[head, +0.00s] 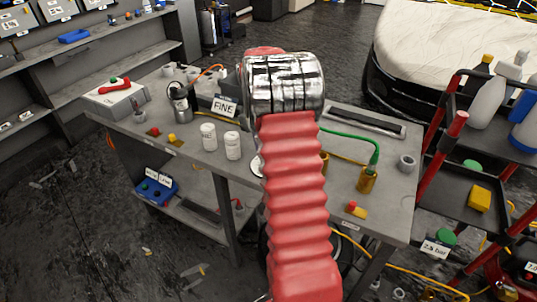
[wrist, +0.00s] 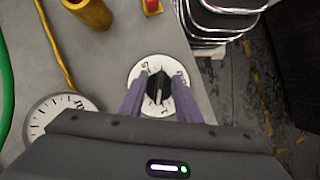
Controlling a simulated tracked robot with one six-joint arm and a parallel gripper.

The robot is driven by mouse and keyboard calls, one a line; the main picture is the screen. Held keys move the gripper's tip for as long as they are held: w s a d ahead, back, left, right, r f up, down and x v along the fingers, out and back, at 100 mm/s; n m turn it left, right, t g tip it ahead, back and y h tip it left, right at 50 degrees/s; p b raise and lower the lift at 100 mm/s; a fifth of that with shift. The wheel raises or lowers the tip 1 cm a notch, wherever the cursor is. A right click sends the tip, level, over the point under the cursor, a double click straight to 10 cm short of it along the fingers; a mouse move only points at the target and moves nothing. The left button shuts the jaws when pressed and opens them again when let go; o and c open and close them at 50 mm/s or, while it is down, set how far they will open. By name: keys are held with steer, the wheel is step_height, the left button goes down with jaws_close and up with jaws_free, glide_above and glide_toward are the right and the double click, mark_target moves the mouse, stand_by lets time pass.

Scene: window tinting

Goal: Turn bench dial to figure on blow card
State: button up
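The bench dial, a white disc with dark marks and a black knob (wrist: 159,88), shows in the wrist view on the grey bench top. My gripper (wrist: 160,84) is open, with one purple finger on each side of the knob. I cannot tell whether the fingers touch it. The knob's pointer line runs towards the bottom of the wrist view. In the head view my red arm hides my gripper and the dial. A small card (head: 436,249) with a figure in "bar" is at the lower right; its figure is too small to read surely.
A white gauge (wrist: 62,116) lies left of the dial, partly hidden by my gripper body. The bench (head: 392,208) carries a green hose (head: 350,137), a brass fitting (head: 367,180), white bottles (head: 232,145) and a "FINE" card (head: 224,106). A red-framed trolley (head: 440,160) stands right.

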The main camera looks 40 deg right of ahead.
steer(key=a+v, duration=0.1)
steer(key=v, duration=1.2)
steer(key=shift+w+d+r, duration=0.15)
steer(key=shift+d+r, duration=0.2)
steer(key=shift+d, duration=0.15)
stand_by(0.4)
